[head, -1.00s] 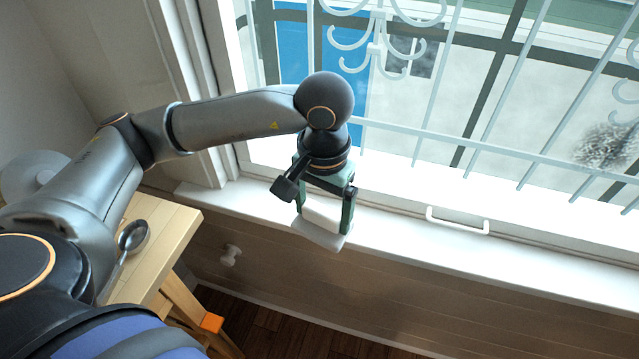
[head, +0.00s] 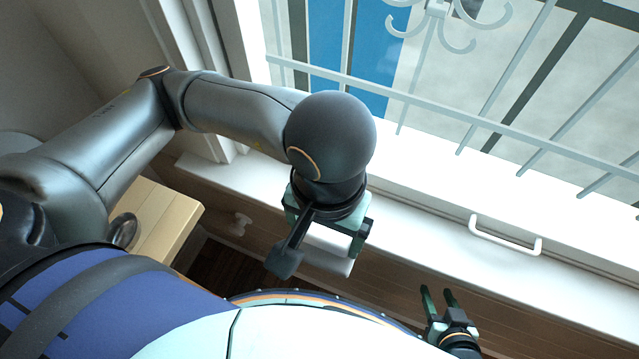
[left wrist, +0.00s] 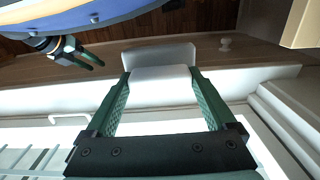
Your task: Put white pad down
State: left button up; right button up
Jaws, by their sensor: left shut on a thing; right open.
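My left gripper (head: 326,240) is shut on the white pad (head: 328,262), over the front edge of the white window sill in the head view. In the left wrist view the white pad (left wrist: 160,76) sits between the two green fingers of the left gripper (left wrist: 160,92). Part of the pad is hidden by the gripper in the head view. I cannot tell whether the pad touches the sill. My right gripper (head: 438,300) is open and empty at the lower right of the head view; it also shows at the upper left of the left wrist view (left wrist: 85,58).
The white window sill (head: 420,240) runs along the window, with clear room right of the left gripper. A white handle (head: 505,235) is on the window frame, and white bars stand before the glass. A wooden table (head: 160,220) with a spoon (head: 122,230) stands at left.

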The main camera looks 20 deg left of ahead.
pick_arm(q)
jog(key=shift+w+a+f, duration=0.1)
jog(key=shift+w+f, duration=0.05)
jog(key=shift+w, duration=0.05)
jog(key=w+a+f+b, duration=0.1)
jog(key=w+f, duration=0.2)
jog(key=w, duration=0.1)
jog(key=w+a+f+b, duration=0.1)
jog(key=w+f, duration=0.2)
jog(key=w, duration=0.1)
jog(key=w+a+f+b, duration=0.1)
jog(key=w+f+b, duration=0.1)
jog(key=w, duration=0.2)
jog(key=shift+a+f, duration=0.25)
jog(key=shift+f, duration=0.15)
jog(key=f, duration=0.1)
jog(key=f+b, duration=0.1)
jog(key=f, duration=0.1)
jog(key=shift+w+a+f, duration=0.1)
jog(key=shift+w+f, duration=0.15)
jog(key=shift+w, duration=0.15)
jog(key=shift+f, duration=0.25)
pick_arm(e)
jog(key=f, duration=0.1)
jog(key=a+f, duration=0.1)
jog(key=w+f, duration=0.1)
jog(key=f, duration=0.1)
jog(key=shift+a, duration=0.3)
